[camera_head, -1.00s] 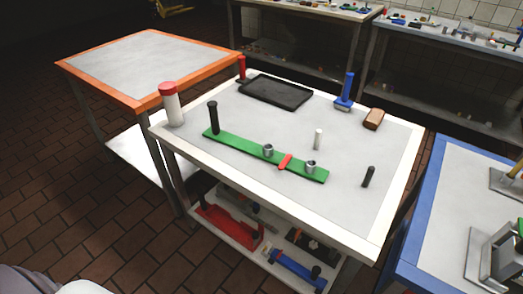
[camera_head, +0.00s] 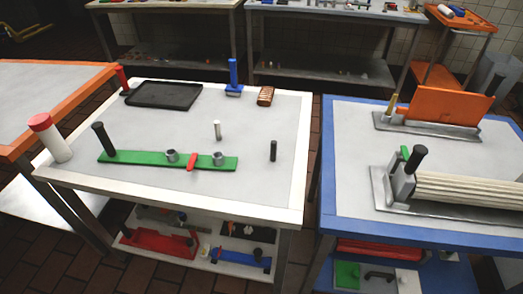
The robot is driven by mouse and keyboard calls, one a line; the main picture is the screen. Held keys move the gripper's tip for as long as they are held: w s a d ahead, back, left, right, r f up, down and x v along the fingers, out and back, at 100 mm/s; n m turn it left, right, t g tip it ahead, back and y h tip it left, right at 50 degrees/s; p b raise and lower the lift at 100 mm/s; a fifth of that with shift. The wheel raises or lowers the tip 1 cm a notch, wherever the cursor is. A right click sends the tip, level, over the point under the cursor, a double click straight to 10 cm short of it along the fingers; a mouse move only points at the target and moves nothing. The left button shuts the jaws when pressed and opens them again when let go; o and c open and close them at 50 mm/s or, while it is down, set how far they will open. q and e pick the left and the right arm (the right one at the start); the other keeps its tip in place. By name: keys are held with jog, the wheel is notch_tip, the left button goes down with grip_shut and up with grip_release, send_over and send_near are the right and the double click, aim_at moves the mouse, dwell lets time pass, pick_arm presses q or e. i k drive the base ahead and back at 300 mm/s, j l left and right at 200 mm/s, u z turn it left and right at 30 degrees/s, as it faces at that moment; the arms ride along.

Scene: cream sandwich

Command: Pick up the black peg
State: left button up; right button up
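A short black peg (camera_head: 273,151) stands upright on the grey top of the white-edged table, near its right side and apart from other things. A taller black peg (camera_head: 103,138) stands tilted in the picture at the left end of a green strip (camera_head: 135,158). The strip also carries two grey metal sockets (camera_head: 218,159) and a red piece (camera_head: 192,162) between them. A small white peg (camera_head: 217,130) stands behind the strip. Neither of my grippers is in view.
The white-edged table (camera_head: 225,208) also holds a black tray (camera_head: 163,95), a blue-handled tool (camera_head: 234,80), a brown brush-like block (camera_head: 265,96) and a red-capped white bottle (camera_head: 49,138). A blue-edged table (camera_head: 330,190) with metal fixtures stands at right, across a narrow gap.

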aim_at(273, 155)
jog(key=j+z, duration=0.2)
jog(key=j, duration=0.4)
jog(key=k+j+z, duration=0.2)
jog(key=j, duration=0.4)
jog(key=j+z, duration=0.15)
jog(key=j, duration=0.5)
